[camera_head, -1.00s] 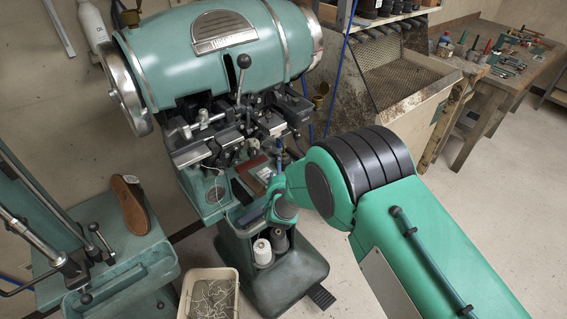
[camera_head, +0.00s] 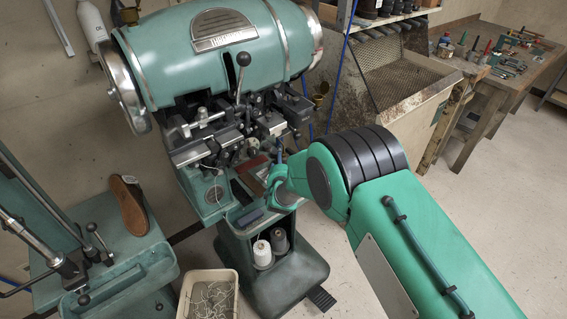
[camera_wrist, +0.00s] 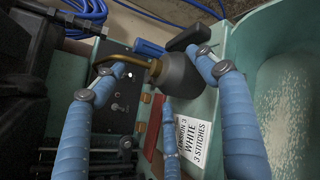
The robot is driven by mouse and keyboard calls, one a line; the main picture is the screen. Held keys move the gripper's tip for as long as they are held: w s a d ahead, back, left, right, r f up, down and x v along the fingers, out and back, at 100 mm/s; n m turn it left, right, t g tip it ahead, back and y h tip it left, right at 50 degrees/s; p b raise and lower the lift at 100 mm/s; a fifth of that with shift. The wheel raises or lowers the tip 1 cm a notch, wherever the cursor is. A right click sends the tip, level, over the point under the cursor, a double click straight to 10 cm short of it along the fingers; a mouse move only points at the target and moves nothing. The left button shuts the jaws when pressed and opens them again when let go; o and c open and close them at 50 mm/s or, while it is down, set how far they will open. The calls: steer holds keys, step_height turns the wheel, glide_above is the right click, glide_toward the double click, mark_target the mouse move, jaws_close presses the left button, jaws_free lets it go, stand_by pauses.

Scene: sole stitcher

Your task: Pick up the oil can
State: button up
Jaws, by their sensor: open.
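The oil can (camera_wrist: 180,76), with a rounded grey body and a thin brass-coloured spout pointing left, shows in the wrist view. It lies beyond and between the blue padded fingers of my gripper (camera_wrist: 163,82). The fingers are spread apart, one on each side of the can, with a third finger low in the middle. I cannot tell whether any finger touches the can. In the head view my arm hides most of the gripper, and I cannot make out the can there.
A white card (camera_wrist: 192,143) with printed text lies close by the fingers. The green stitching machine (camera_head: 215,55) stands right behind the work spot. White and grey thread spools (camera_head: 262,252) sit below. A bin (camera_head: 186,292) of tangled thread stands on the floor.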

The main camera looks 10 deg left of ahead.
steer(key=shift+x, duration=1.2)
steer(key=shift+f, duration=0.1)
steer(key=c, duration=0.8)
